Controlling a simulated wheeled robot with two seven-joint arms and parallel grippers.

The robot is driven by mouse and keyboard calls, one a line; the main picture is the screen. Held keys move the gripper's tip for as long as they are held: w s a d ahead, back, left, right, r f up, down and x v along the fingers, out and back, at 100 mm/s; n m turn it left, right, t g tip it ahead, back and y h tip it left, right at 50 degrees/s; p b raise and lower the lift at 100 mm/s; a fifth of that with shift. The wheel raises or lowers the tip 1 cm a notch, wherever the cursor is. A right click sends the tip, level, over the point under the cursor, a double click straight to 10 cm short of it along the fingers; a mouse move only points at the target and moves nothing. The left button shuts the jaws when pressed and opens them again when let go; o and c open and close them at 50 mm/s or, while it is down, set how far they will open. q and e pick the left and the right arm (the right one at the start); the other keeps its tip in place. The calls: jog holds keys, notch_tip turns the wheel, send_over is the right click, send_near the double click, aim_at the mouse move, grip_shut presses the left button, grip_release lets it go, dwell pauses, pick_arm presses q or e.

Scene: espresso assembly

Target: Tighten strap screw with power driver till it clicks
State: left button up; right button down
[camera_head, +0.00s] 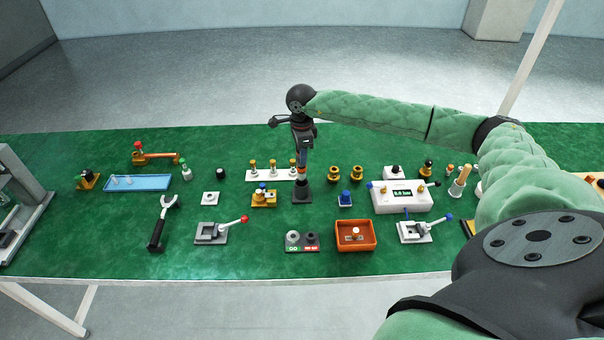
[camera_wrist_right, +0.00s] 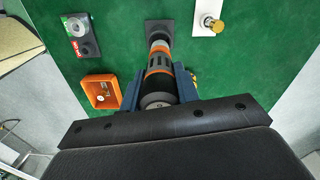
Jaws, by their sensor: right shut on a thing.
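My right gripper (camera_head: 302,146) is above the middle of the table, pointing down. It is shut on the power driver (camera_head: 302,174), which is upright; the driver's orange, grey and black body (camera_wrist_right: 158,72) shows between the fingers in the right wrist view. The driver's lower end is at a dark square stand (camera_head: 302,197), also seen in the wrist view (camera_wrist_right: 158,28). I cannot tell whether the driver is seated in it or just above it. No strap screw can be made out for sure. My left gripper is not in view.
A yellow fixture (camera_head: 264,199) stands just left of the stand, and a white strip with brass-knobbed parts (camera_head: 281,175) behind it. A blue part (camera_head: 345,199), an orange tray (camera_head: 356,249) and a white display box (camera_head: 385,202) lie to the right. Green table shows between them.

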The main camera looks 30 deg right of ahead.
jog(key=shift+r+p, duration=0.3)
jog(key=shift+r, duration=2.15)
jog(key=shift+r+p, duration=0.35)
jog(key=shift+r, duration=1.1)
jog(key=c, duration=1.8)
grip_release()
grip_shut()
jog(key=shift+f, duration=0.15)
